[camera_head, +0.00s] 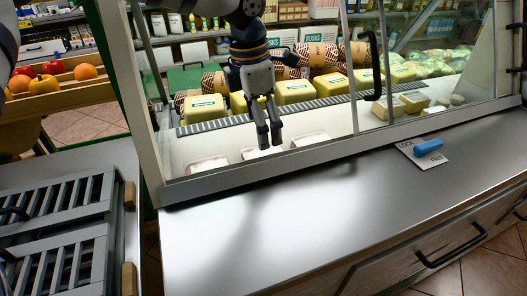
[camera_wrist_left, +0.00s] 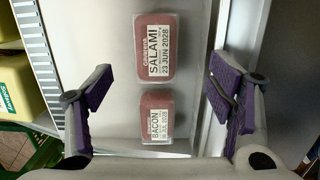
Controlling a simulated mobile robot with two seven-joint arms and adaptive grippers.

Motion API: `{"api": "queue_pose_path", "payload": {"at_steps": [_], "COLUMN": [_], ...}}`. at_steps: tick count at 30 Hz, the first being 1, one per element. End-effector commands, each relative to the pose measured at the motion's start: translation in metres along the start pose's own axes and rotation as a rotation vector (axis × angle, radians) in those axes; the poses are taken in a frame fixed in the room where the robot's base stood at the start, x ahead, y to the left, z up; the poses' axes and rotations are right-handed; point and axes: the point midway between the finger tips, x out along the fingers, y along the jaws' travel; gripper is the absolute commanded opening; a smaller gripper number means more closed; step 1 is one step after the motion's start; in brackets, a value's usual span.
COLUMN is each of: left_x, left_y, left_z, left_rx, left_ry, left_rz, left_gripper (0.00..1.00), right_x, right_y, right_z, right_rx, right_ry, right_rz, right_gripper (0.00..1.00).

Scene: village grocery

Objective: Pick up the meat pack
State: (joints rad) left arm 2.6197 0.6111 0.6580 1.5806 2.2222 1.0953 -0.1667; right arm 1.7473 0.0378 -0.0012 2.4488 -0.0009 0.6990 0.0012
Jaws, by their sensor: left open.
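Meat packs lie flat in a row on the white floor of the glass-fronted display case. In the head view one is at the left (camera_head: 207,164), one in the middle (camera_head: 262,152), one at the right (camera_head: 311,138). In the left wrist view one pack reads SALAMI (camera_wrist_left: 155,35) and one reads BACON (camera_wrist_left: 157,108); both are reddish with white labels. My left gripper (camera_head: 270,140) points down into the case above the middle pack. Its purple-padded fingers are open and empty, and in the left wrist view (camera_wrist_left: 158,90) they stand apart on either side of the packs. My right gripper is not in view.
Yellow cheese blocks (camera_head: 295,91) and patterned rolls stand behind the packs. The case's front rail (camera_head: 260,168) runs close before them. The steel counter (camera_head: 290,215) is mostly clear, with a blue-handled object (camera_head: 428,147) on it. A fruit crate (camera_head: 60,92) is at left.

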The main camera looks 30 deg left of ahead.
Motion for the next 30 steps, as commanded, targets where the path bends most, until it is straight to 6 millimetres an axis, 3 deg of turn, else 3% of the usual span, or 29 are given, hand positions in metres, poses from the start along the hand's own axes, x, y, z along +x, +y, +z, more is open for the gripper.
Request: {"api": "queue_pose_path", "payload": {"at_steps": [1, 13, 22, 30], "left_x": [0.015, 0.079, 0.086, 0.086], "left_y": [0.0, 0.005, 0.005, 0.005], "left_z": [-0.001, -0.004, -0.003, -0.003], "left_rx": [0.0, -0.001, -0.002, -0.002], "left_ry": [0.006, 0.004, -0.002, -0.002], "left_rz": [-0.004, -0.002, 0.0, 0.0], "left_gripper": [0.75, 0.75, 0.75, 0.15], "right_x": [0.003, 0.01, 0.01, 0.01], "right_y": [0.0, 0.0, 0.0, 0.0], "right_z": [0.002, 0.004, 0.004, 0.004], "right_rx": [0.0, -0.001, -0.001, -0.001], "right_ry": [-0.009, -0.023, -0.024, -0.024], "right_rz": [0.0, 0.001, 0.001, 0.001], "right_gripper": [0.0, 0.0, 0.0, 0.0]}}
